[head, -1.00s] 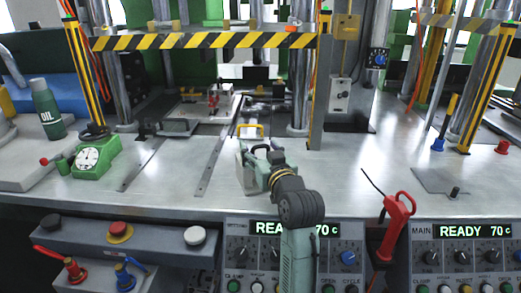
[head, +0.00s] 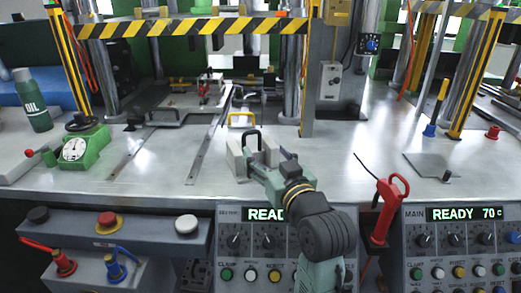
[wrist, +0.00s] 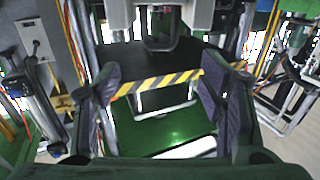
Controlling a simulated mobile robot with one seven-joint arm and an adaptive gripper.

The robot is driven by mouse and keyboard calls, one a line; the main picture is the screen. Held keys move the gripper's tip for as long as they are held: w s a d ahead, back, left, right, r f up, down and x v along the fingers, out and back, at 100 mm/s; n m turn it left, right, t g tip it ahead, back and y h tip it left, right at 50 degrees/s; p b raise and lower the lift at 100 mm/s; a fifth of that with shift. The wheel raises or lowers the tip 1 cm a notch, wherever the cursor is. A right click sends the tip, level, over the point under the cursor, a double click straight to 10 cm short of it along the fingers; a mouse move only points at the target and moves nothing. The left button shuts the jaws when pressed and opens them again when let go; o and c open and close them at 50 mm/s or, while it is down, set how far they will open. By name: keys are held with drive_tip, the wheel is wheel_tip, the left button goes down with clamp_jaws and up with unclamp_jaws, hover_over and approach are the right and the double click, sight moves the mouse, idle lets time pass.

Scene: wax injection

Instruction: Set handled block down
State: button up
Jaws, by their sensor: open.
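A pale grey block (head: 236,159) with a black handle (head: 252,137) stands on the steel bench top, near the middle of the head view. My gripper (head: 266,160) is right beside it on the near side, and its fingers partly cover the block. In the wrist view the two dark fingers (wrist: 160,100) are wide apart, with nothing seen clamped between them. Whether a finger still touches the block cannot be told.
A yellow handle (head: 242,119) stands just behind the block. A striped bar (head: 190,27) crosses above the bench. Bare bench (head: 330,160) lies right of the gripper.

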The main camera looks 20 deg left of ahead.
drive_tip(key=shift+s+d, duration=0.3)
drive_tip(key=shift+s, duration=0.15)
